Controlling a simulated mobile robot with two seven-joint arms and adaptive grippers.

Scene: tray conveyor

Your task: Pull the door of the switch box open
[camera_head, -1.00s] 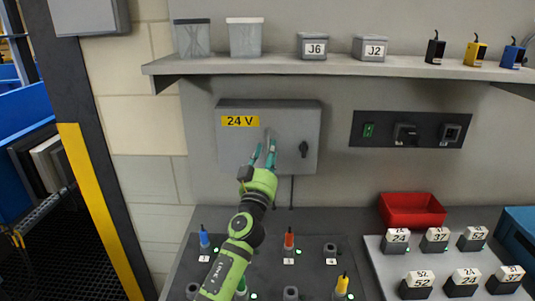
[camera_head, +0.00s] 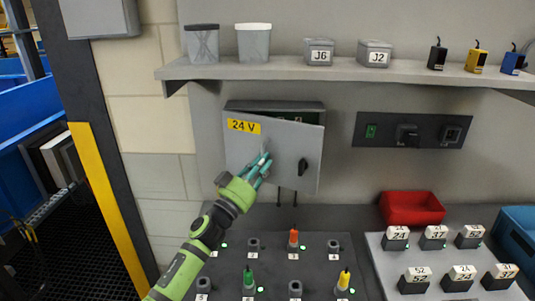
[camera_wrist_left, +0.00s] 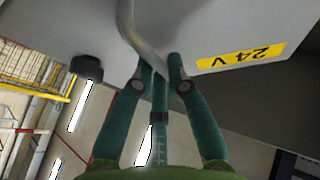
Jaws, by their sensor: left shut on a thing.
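The grey switch box (camera_head: 290,105) is on the wall below the shelf. Its door (camera_head: 245,155), with a yellow 24 V label, stands ajar. The door's right side is swung out toward me, and a dark gap shows along the top. A black knob (camera_head: 303,167) is on the door's right part. My left gripper (camera_head: 262,161) is at the middle of the door, its teal fingers shut on the curved grey handle (camera_wrist_left: 127,25). In the wrist view the fingertips (camera_wrist_left: 160,70) meet at the handle's lower part. The box's inside is mostly hidden. My right gripper is not in view.
Above is a shelf (camera_head: 340,71) with jars, boxes and small devices. A switch panel (camera_head: 412,131) is to the right. Below are a board with coloured plugs (camera_head: 294,238), a red bin (camera_head: 411,208) and a tray of numbered blocks (camera_head: 385,262). A dark post (camera_head: 85,100) stands left.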

